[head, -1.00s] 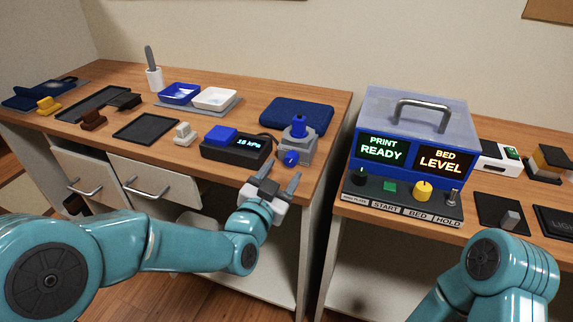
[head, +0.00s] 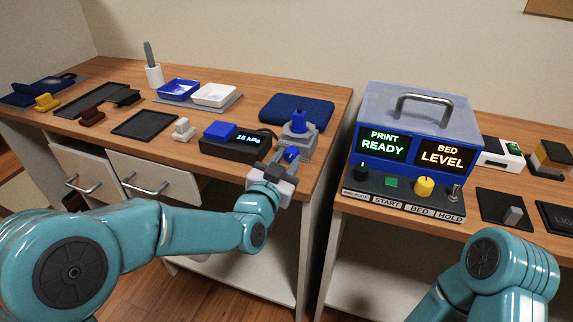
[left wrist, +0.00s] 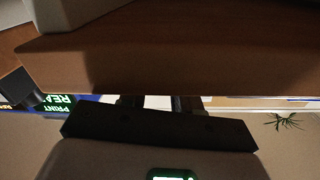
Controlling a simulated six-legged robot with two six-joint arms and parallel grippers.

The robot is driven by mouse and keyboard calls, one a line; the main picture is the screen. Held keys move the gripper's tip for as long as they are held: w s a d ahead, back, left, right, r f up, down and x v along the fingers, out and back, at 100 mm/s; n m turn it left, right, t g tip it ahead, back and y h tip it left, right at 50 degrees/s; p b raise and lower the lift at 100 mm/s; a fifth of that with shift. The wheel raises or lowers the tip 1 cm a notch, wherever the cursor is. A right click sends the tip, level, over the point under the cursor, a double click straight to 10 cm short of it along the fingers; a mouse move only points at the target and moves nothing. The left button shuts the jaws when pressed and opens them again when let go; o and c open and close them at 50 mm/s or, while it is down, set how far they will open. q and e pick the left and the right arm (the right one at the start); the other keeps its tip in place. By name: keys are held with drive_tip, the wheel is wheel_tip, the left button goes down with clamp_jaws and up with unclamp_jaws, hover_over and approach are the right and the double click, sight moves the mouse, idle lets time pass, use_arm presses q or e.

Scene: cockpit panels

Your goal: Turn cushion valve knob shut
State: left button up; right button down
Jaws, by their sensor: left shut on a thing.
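The blue cushion valve knob (head: 291,154) is on the front of a grey valve block (head: 299,139) near the front edge of the left table. My left gripper (head: 286,160) reaches up from below and is shut on the blue knob, one finger on each side. In the left wrist view the knob is hidden behind the dark gripper body (left wrist: 158,126). My right gripper is out of the picture; only part of that arm shows at lower right.
Left of the valve is a black display box (head: 238,144) reading 18 kPa, with a blue pad on top. A dark blue cushion (head: 296,109) lies behind. A gap separates the left table from the right one, which holds the printer panel (head: 413,150).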

use_arm(q)
drive_tip(key=n+b, duration=0.1)
drive_tip(key=b, duration=0.1)
drive_tip(key=n+b, duration=0.2)
drive_tip(key=shift+f, duration=0.35)
drive_tip(key=shift+r+n+b, duration=0.2)
drive_tip(key=shift+n+b, duration=0.45)
drive_tip(key=shift+n, duration=0.15)
drive_tip(key=shift+r, duration=0.1)
drive_tip(key=o, duration=1.1)
drive_tip(key=shift+c, duration=0.2)
drive_tip(key=p+v, duration=0.1)
drive_tip(key=v, duration=1.5)
drive_tip(key=shift+s, duration=0.2)
drive_tip(key=shift+a, duration=0.1)
